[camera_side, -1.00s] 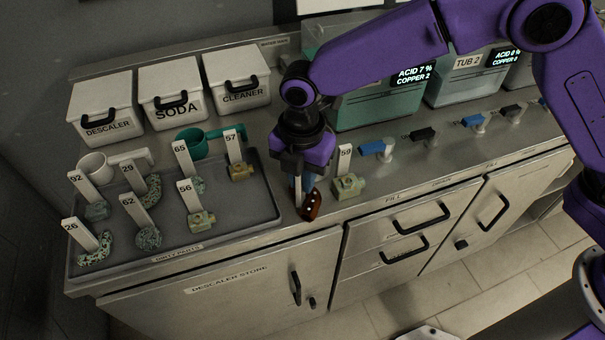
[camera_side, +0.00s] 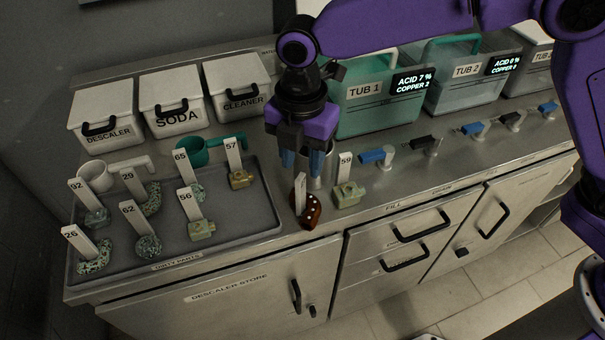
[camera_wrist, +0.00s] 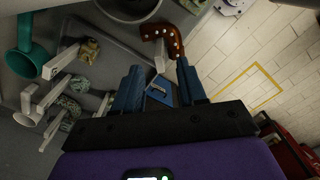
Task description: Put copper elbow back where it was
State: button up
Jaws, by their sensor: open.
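The copper elbow (camera_side: 311,212) is reddish brown with pale dots and carries an upright white tag (camera_side: 300,192). It rests at the counter's front edge, between the tray of dirty parts and the fitting tagged 59. In the wrist view the elbow (camera_wrist: 160,38) shows at the top, beyond my fingertips. My gripper (camera_side: 303,166) is open and empty, above and behind the elbow, apart from it. Its two blue fingers (camera_wrist: 158,76) also show in the wrist view. The elbow tag's number cannot be read.
The grey tray (camera_side: 250,222) on the left holds several tagged parts. Fitting 59 (camera_side: 348,195) stands just right of the elbow. A metal vessel (camera_side: 327,172) is partly hidden behind my fingers. Lidded boxes (camera_side: 171,103), tub 1 (camera_side: 360,108) and valve handles (camera_side: 376,156) stand behind.

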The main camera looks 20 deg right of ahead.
jog(key=shift+r, duration=2.4)
jog(key=s+d+f+m, duration=0.1)
jog(key=s+d+m, duration=0.3)
jog(key=s+d, duration=0.3)
jog(key=s+d+m, duration=0.5)
jog(key=s+d, duration=0.2)
jog(key=d, duration=0.8)
jog(key=s+d+f+m, duration=0.1)
jog(key=s+d+m, duration=0.4)
jog(key=s+d, duration=0.3)
jog(key=d, duration=0.4)
jog(key=shift+f+y, duration=0.3)
jog(key=shift+f, duration=0.05)
